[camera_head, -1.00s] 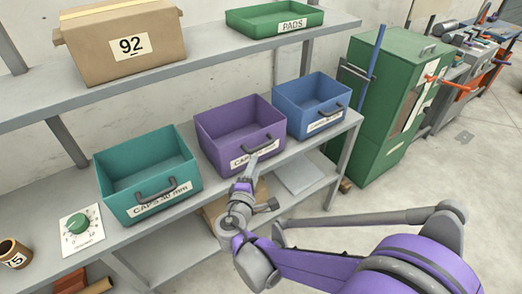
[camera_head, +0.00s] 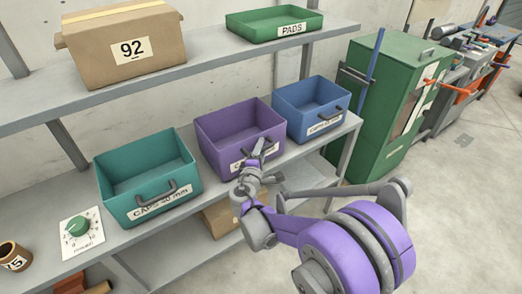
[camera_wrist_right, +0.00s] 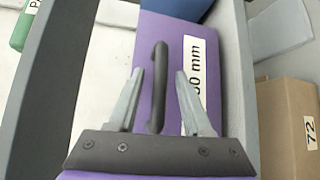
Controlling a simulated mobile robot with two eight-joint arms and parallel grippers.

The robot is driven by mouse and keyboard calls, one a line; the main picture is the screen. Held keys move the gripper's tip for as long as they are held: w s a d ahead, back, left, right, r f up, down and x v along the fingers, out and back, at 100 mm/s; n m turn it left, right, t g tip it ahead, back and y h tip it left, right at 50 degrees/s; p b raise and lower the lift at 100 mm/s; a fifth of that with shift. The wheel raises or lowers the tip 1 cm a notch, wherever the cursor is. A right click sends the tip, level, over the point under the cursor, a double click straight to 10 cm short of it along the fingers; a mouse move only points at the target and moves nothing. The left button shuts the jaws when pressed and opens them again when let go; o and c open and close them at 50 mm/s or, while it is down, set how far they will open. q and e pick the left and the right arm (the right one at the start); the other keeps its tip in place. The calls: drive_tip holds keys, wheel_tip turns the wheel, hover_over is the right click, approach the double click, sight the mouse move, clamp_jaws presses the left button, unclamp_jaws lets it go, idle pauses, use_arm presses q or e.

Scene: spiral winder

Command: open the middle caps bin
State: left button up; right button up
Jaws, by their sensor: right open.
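The middle caps bin is the purple bin (camera_head: 222,155) on the shelf, between a teal bin (camera_head: 118,180) and a blue bin (camera_head: 293,113). Its dark bar handle is on the front wall above a white label. My right gripper (camera_head: 261,143) is at the front of the purple bin, overlapping the handle and part of the label. In the right wrist view the handle (camera_wrist_right: 157,85) lies between the two open fingers of the right gripper (camera_wrist_right: 155,85); whether they touch it is unclear. My left gripper is not in view.
A cardboard box marked 92 (camera_head: 125,47) and a green PADS tray (camera_head: 275,24) are on the upper shelf. A dial card (camera_head: 81,232) lies left of the teal bin. A green cabinet (camera_head: 378,95) stands at the right. A box marked 72 (camera_wrist_right: 295,125) shows in the wrist view.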

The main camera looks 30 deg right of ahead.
drive_tip(key=shift+c, duration=0.3)
clamp_jaws()
idle(1.1)
